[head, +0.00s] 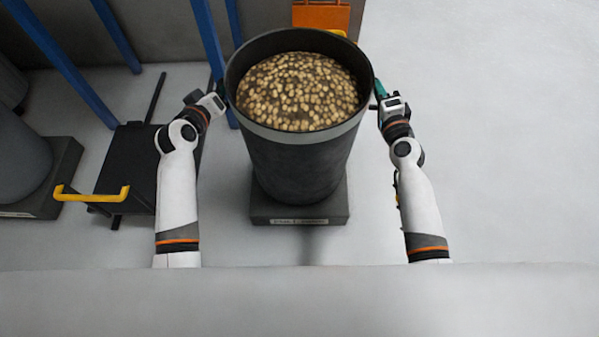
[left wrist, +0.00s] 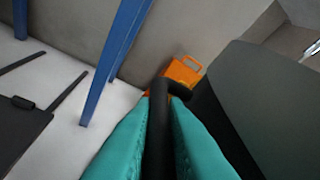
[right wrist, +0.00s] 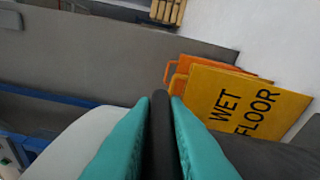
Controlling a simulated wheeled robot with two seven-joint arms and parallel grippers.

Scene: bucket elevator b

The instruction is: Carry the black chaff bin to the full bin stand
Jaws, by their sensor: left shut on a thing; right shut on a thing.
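The black chaff bin (head: 298,165) is upright in the middle of the head view, heaped with pale brown pieces. A low dark stand (head: 335,212) with a small label on its front shows under it. I cannot tell whether the bin's base touches the stand. My left gripper (head: 222,92) is shut on the bin's left handle, a black bar (left wrist: 158,135) between its teal fingers in the left wrist view. My right gripper (head: 378,92) is shut on the right handle, whose black bar (right wrist: 160,130) shows in the right wrist view.
Wet floor signs (right wrist: 250,100) stand behind the bin. Blue posts (head: 208,40) and a black platform with a yellow handle (head: 92,195) are at left. A grey drum (head: 22,160) stands on another dark base (head: 62,178) at far left. The floor at right is clear.

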